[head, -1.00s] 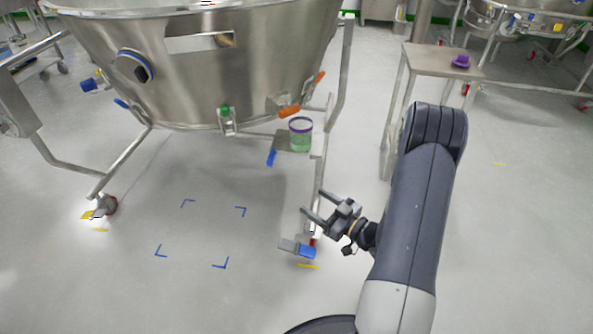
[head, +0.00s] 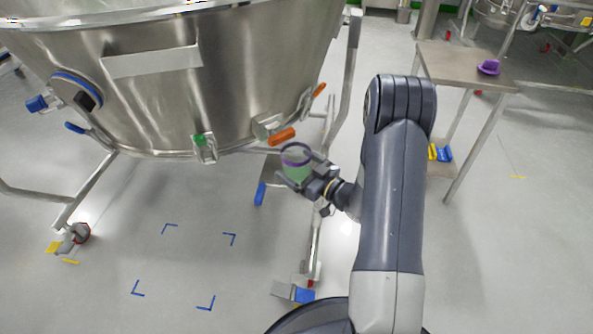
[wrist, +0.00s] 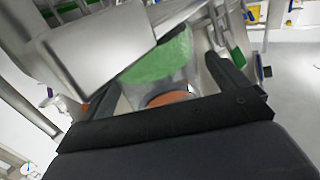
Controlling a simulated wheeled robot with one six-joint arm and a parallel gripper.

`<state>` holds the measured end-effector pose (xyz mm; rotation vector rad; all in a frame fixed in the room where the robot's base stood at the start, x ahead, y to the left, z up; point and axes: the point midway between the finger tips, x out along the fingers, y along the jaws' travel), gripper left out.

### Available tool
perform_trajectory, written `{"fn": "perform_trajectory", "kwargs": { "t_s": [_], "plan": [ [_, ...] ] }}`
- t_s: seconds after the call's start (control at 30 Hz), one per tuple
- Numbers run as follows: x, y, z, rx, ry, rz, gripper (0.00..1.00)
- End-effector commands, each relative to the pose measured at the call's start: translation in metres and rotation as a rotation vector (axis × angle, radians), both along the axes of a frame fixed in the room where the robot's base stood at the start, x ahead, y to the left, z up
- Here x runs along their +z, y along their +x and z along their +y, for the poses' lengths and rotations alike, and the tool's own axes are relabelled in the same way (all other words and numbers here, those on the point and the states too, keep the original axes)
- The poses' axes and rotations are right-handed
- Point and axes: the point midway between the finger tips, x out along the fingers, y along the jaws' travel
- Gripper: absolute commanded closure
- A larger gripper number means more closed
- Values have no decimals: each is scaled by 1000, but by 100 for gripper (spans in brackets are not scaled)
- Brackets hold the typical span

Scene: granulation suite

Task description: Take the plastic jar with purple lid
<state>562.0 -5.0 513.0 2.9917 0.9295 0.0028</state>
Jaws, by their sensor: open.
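The plastic jar (head: 297,172) is clear with green contents and a purple ring around its top. It stands upright beside the steel vessel's leg, over a small shelf that is mostly hidden. My gripper (head: 304,170) is at the jar from the right, open, its fingers around the jar's sides. I cannot tell whether either finger touches the jar.
The big steel vessel (head: 150,90) stands close behind and left, with orange handles (head: 282,137) just above the jar. A steel table (head: 450,62) at right carries a purple object (head: 489,67). Blue corner marks (head: 230,238) lie on open floor at left.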

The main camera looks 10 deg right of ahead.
Motion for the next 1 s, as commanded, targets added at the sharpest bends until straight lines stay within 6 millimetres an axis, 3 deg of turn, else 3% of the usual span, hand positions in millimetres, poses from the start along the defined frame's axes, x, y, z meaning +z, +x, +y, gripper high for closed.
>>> {"fn": "perform_trajectory", "kwargs": {
  "t_s": [0.3,0.9,1.0],
  "plan": [
    [1,5,3,-1,1,-1,7],
    [0,4,3,-1,0,0,56],
    [0,4,3,-1,1,-1,56]
  ]
}}
